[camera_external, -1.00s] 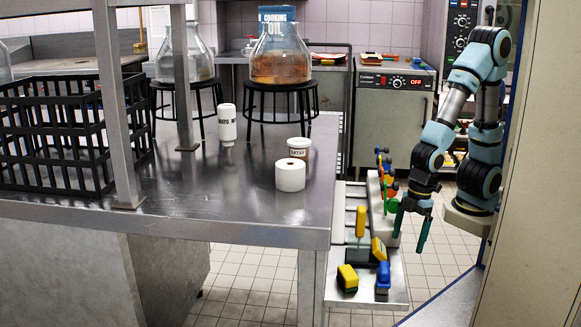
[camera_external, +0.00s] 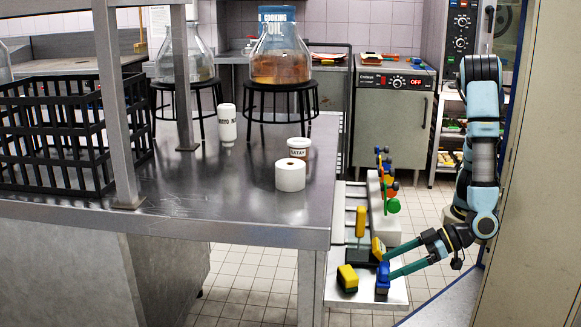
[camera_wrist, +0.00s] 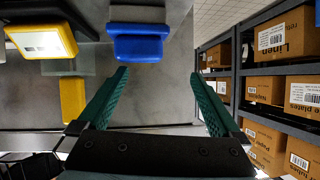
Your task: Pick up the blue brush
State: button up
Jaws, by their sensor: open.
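The blue brush (camera_external: 383,278) stands on the low metal shelf beside the table, near its front right corner. In the wrist view the blue brush (camera_wrist: 138,46) is at the top, just beyond the fingertips and left of the middle of the gap. My gripper (camera_external: 388,265) reaches in from the right, low and nearly level, with its fingertips close to the brush. In the wrist view my gripper (camera_wrist: 159,78) is open, its two green fingers apart with nothing between them. In the external view I cannot tell whether the fingertips touch the brush.
A yellow-and-black brush (camera_external: 348,278) lies left of the blue one, and another yellow one (camera_external: 377,248) is behind it. An upright yellow handle (camera_external: 360,221) stands further back. The steel table (camera_external: 230,215) rises at the left. Shelves with boxes (camera_wrist: 285,92) fill the wrist view's right side.

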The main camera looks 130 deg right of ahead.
aim_at(379, 272)
jog(key=shift+s+d+f+g+h, duration=0.1)
jog(key=shift+s+f+g+h, duration=0.05)
jog(key=shift+s+h, duration=0.3)
jog(key=shift+s+d+f+g+h, duration=0.1)
jog(key=shift+s+f+g+h, duration=0.05)
jog(key=shift+s+h, duration=0.25)
jog(key=shift+s+f+m+b, duration=0.2)
jog(key=shift+f+m+b, duration=0.1)
jog(key=shift+f+b, duration=0.65)
jog(key=shift+s+a+f+h+b, duration=0.1)
jog(key=shift+s+f+h+b, duration=0.1)
jog(key=shift+s+h+b, duration=0.3)
jog(key=shift+w+f, duration=0.1)
jog(key=shift+w, duration=0.15)
jog(key=shift+b+x, duration=0.9)
jog(key=shift+x, duration=2.75)
jog(key=shift+c, duration=0.4)
jog(key=c, duration=1)
